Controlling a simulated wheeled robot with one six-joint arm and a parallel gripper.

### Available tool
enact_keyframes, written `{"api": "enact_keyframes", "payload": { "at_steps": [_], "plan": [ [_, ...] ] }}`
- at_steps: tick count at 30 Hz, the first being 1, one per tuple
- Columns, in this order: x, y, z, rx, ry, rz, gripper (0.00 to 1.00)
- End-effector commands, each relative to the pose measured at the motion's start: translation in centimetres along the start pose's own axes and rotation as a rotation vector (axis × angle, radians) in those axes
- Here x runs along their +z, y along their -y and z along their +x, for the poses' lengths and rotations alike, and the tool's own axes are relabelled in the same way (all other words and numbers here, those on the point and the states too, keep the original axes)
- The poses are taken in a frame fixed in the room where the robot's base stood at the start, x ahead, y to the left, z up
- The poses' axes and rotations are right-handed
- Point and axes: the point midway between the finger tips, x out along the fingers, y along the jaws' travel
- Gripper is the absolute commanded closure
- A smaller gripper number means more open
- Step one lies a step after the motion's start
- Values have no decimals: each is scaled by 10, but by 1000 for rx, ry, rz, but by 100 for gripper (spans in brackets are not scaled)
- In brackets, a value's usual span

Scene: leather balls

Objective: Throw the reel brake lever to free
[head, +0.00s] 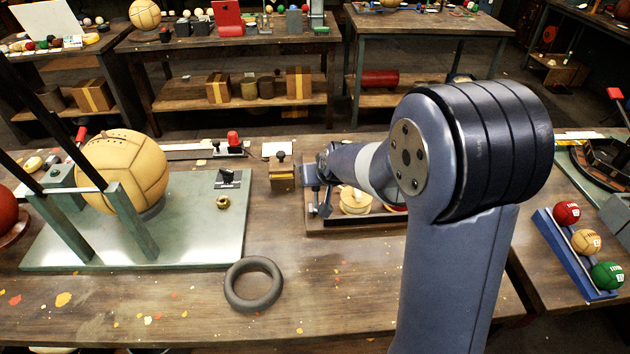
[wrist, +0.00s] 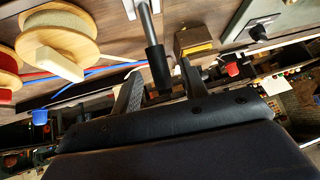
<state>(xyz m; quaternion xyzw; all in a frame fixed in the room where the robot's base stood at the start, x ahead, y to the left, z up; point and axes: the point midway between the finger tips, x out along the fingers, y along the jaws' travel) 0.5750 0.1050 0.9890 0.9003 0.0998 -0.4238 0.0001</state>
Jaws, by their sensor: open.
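The reel brake lever, a grey metal rod with a black grip (wrist: 157,68), comes down from the top of the wrist view. Its grip end lies between the two fingers of my gripper (wrist: 160,88), which is open. A gap shows on both sides of the grip; I cannot tell whether it touches either finger. A cream reel (wrist: 60,32) with a wooden flange sits to the left. In the head view my gripper (head: 316,192) is at the left end of the reel stand (head: 350,226), beside a pale reel (head: 355,201). The lever is hard to make out there.
A small wooden box with a black knob (head: 282,172) stands just left of my gripper. A grey ring (head: 254,284) and a green plate (head: 200,247) with a large tan ball (head: 122,170) lie further left. A rack of small balls (head: 578,250) is at right.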

Motion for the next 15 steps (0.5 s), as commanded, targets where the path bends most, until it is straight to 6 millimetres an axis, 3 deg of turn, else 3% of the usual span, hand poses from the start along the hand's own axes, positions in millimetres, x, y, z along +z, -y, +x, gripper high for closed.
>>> {"api": "enact_keyframes", "payload": {
  "at_steps": [6, 15],
  "plan": [
    [0, 0, -35, 1, -3, 1, 59],
    [0, 0, -59, 1, 0, 1, 59]
  ]
}}
